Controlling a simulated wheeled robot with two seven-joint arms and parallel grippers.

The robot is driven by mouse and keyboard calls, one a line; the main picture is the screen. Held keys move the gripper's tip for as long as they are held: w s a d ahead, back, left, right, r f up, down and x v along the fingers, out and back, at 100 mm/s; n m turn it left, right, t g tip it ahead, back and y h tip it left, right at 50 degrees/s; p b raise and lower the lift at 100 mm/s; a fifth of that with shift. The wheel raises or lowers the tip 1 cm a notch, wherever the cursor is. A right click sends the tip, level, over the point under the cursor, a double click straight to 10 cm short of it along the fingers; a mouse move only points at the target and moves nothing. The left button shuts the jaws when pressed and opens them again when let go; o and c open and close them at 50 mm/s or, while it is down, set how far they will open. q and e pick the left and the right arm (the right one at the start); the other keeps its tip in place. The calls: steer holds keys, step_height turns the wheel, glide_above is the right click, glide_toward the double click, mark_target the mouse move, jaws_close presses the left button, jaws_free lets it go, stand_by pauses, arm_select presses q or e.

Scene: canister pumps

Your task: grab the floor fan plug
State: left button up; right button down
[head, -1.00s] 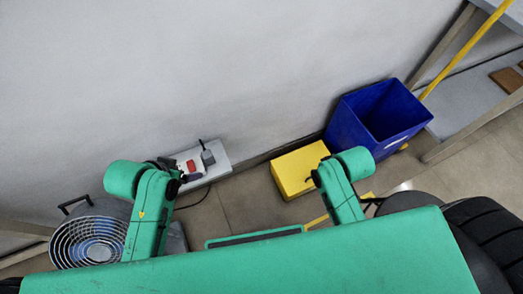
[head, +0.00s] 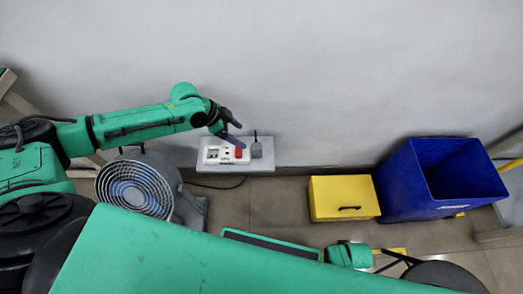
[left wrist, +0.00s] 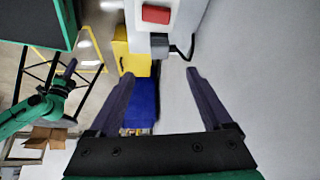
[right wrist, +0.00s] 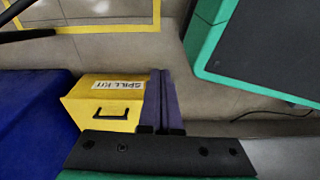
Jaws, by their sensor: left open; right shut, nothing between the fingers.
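My left gripper (head: 237,133) is open above the strip's right part. Its fingertips (left wrist: 160,73) are apart, short of the grey plug, with nothing between them. My right gripper (right wrist: 160,72) is shut and empty, away from the strip.
The grey floor fan (head: 136,188) stands below and left of the ledge. A dark cord (head: 215,187) runs on the floor from near it. A yellow spill kit box (head: 342,198) and a blue bin (head: 440,180) stand to the right. Bare floor (head: 270,205) shows between.

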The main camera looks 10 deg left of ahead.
mark_target(256, 147)
arm_select(q)
steer(key=b+x, duration=0.3)
steer(key=x, duration=0.9)
steer(key=shift+s+a+f, duration=0.1)
steer(key=shift+a, duration=0.05)
steer(key=shift+f, duration=0.15)
jaws_close()
arm_select(e)
steer(key=w+a+r, duration=0.2)
steer(key=w+r, duration=0.3)
steer(key=r, duration=0.1)
steer(key=shift+r, duration=0.35)
